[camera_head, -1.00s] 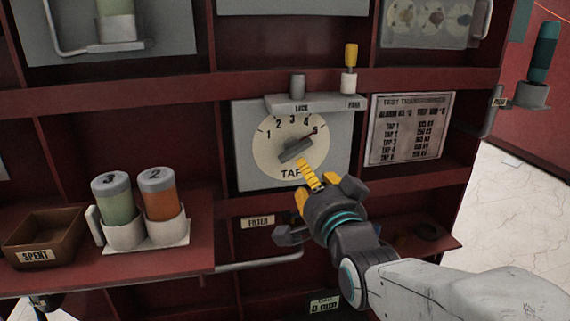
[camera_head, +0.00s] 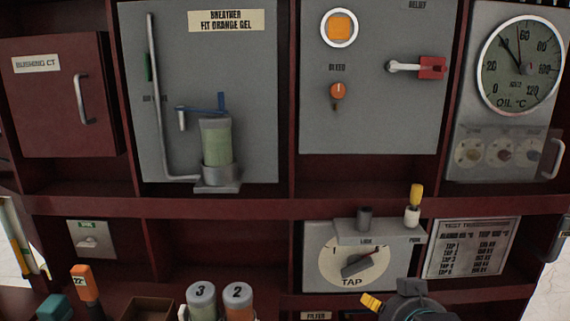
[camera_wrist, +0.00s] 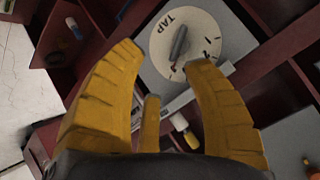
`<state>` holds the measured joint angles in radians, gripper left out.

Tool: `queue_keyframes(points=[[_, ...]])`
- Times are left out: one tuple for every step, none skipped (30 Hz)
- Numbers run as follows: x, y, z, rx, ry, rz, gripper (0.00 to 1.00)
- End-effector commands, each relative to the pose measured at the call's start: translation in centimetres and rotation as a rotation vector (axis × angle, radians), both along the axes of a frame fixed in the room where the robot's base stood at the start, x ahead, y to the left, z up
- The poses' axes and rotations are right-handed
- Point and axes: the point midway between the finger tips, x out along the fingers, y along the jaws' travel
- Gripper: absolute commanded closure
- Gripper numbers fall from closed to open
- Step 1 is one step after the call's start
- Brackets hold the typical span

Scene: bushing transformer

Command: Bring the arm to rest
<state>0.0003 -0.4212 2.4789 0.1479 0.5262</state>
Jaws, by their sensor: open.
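My gripper (camera_head: 371,302) is at the bottom edge of the head view, just below and right of the TAP dial (camera_head: 328,262). Most of my arm is out of that picture. In the wrist view my gripper (camera_wrist: 166,68) shows its yellow fingers spread wide with nothing between them. The dial's grey knob (camera_wrist: 179,45) shows beyond the fingers, apart from them. In the head view the knob (camera_head: 359,265) points up and right.
A ledge (camera_head: 380,233) above the dial carries a grey peg and a yellow-topped pin (camera_head: 415,196). Canisters 3 (camera_head: 201,300) and 2 (camera_head: 238,300) stand left of the gripper. A breather (camera_head: 217,147) and red-handled lever (camera_head: 430,68) are higher up.

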Motion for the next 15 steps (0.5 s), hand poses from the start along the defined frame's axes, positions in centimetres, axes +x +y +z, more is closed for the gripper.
queue_keyframes(points=[[-0.8,0.0,2.3,-0.025,0.037,0.019,0.55],[-1.3,0.0,2.6,-0.042,0.062,0.032,0.55],[-2.0,0.0,3.2,-0.062,0.094,0.05,0.55],[-2.5,0.0,3.6,-0.077,0.118,0.063,0.55],[-3.0,0.0,4.0,-0.092,0.142,0.078,0.55],[-3.8,0.0,4.6,-0.112,0.174,0.097,0.55],[-4.3,0.0,5.0,-0.126,0.198,0.112,0.55],[-4.9,0.0,5.5,-0.139,0.223,0.128,0.55],[-5.7,0.0,6.1,-0.156,0.255,0.148,0.55],[-6.2,0.0,6.6,-0.17,0.279,0.165,0.55],[-6.8,0.0,7.1,-0.183,0.302,0.182,0.55],[-7.6,0.0,7.7,-0.198,0.334,0.204,0.55],[-8.2,0.0,8.1,-0.21,0.357,0.221,0.55],[-8.8,0.0,8.6,-0.22,0.379,0.237,0.55],[-9.6,0.0,9.2,-0.233,0.407,0.258,0.55]])
